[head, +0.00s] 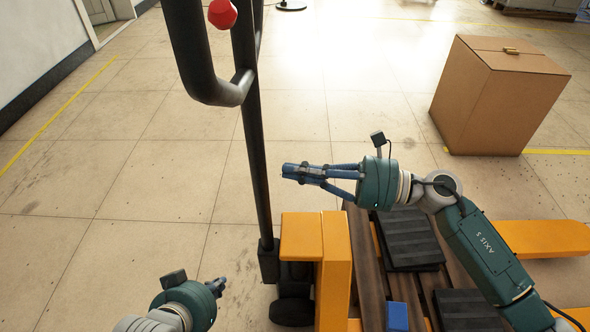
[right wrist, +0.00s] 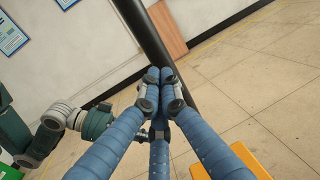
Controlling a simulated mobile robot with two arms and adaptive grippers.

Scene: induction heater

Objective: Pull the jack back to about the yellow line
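The jack has an orange body (head: 300,238), a black wheel, orange forks (head: 540,238) and a tall black handle (head: 256,150) with a looped grip and a red knob (head: 222,13). My right gripper (head: 290,171) is just right of the handle pole, with its blue fingers together and pointing left. In the right wrist view its fingertips (right wrist: 162,78) meet in front of the black pole (right wrist: 150,40); I cannot tell whether they touch it. My left gripper (head: 218,286) is low, left of the jack; its fingers are mostly hidden. Yellow lines run on the floor at left (head: 62,112) and right (head: 557,152).
A wooden pallet (head: 365,265) with dark blocks (head: 408,238) and a blue piece (head: 397,316) sits over the jack's forks. A large cardboard box (head: 493,100) stands at the right. A wall (head: 40,50) bounds the left side. The tiled floor left of the jack is clear.

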